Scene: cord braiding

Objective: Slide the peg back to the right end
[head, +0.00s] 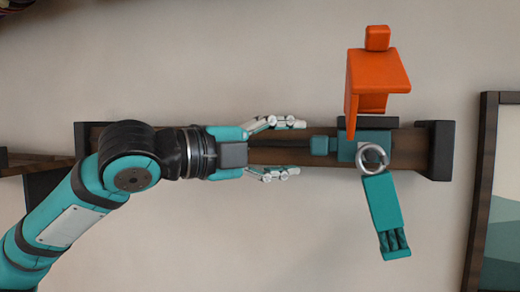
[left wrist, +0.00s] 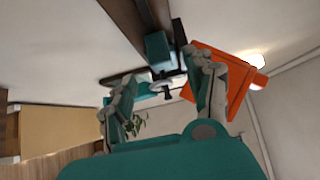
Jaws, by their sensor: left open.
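A wooden rail (head: 275,157) runs left to right, with dark end blocks. The teal peg (head: 322,146) is joined to a teal block (head: 346,148) on the rail, close to the right end block (head: 438,150) but apart from it. A teal block also shows in the left wrist view (left wrist: 158,47). My left gripper (head: 283,149) is open, just left of the peg. Its fingers lie above and below the rail in the head view, with nothing between the tips. The gripper also shows in the left wrist view (left wrist: 163,90). My right gripper is not in view.
A silver ring (head: 372,157) sits on the teal block, with a teal piece (head: 382,203) hanging below it. An orange angled piece (head: 378,72) is just above the rail and block. A dark-framed picture (head: 484,190) is at the right. The wall below the rail's middle is clear.

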